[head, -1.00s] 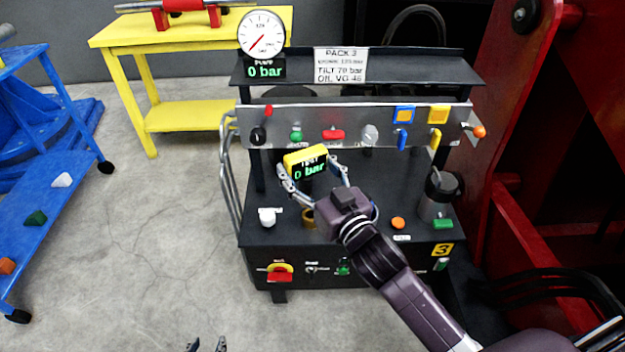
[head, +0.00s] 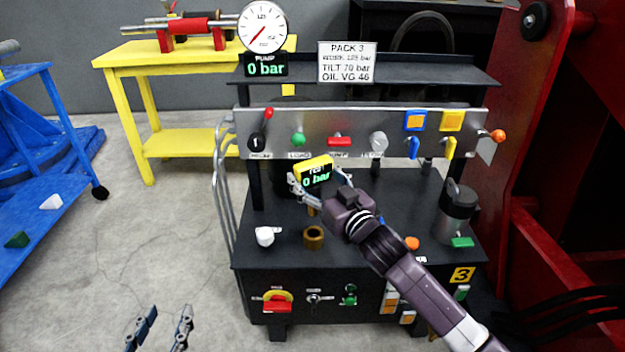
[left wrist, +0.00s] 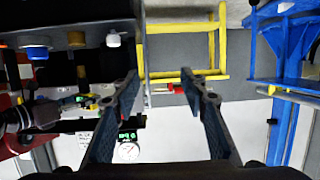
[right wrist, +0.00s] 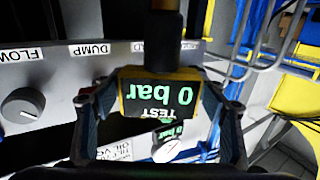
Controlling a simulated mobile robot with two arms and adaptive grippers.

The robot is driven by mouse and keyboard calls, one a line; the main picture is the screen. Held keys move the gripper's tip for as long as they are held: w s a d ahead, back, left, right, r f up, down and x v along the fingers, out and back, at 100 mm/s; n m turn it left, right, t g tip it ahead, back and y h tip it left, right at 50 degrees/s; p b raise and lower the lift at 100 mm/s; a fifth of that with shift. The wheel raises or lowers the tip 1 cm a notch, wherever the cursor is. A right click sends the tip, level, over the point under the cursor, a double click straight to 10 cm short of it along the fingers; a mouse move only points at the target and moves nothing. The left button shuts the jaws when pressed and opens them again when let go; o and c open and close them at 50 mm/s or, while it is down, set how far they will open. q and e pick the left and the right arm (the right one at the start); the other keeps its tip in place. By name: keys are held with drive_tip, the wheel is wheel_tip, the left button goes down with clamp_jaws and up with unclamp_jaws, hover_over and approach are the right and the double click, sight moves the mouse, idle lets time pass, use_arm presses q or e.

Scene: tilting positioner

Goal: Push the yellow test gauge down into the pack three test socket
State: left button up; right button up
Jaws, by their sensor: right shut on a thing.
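The yellow test gauge (head: 314,173) reads 0 bar and is held above the bench of pack three. My right gripper (head: 322,182) is shut on it; the right wrist view shows both fingers at the sides of the gauge (right wrist: 160,97), with its dark stem toward the top of that picture. The brass test socket (head: 314,237) stands on the bench, below and apart from the gauge in the head view.
Pack three's control panel (head: 220,120) with knobs and levers stands behind the gauge. A white knob (head: 265,236) is left of the socket, an orange button (head: 411,243) and a grey canister (head: 458,212) to the right. Clear floor lies left of the pack.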

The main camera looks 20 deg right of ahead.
sight(313, 194)
use_arm(q)
drive_tip(key=shift+f, duration=0.1)
use_arm(e)
drive_tip(key=shift+r, duration=0.1)
use_arm(q)
drive_tip(key=shift+s+a+f+g, duration=0.5)
drive_tip(key=shift+s+f+g, duration=0.55)
drive_tip(key=shift+f, duration=0.8)
use_arm(e)
drive_tip(key=shift+p, duration=0.45)
drive_tip(key=shift+f+b, duration=0.65)
drive_tip(key=shift+f, duration=0.3)
drive_tip(key=shift+f+b, duration=0.3)
drive_tip(key=shift+f, duration=0.25)
drive_tip(key=shift+f+b, duration=0.55)
drive_tip(key=shift+f, duration=0.4)
use_arm(q)
wheel_tip(313, 194, up, 17)
drive_tip(key=w+d+t+h, duration=0.2)
drive_tip(key=w+d+t, duration=0.1)
drive_tip(key=t, duration=0.5)
drive_tip(key=shift+f+t, duration=0.15)
drive_tip(key=shift+t, duration=0.2)
use_arm(e)
drive_tip(key=shift+f, duration=0.45)
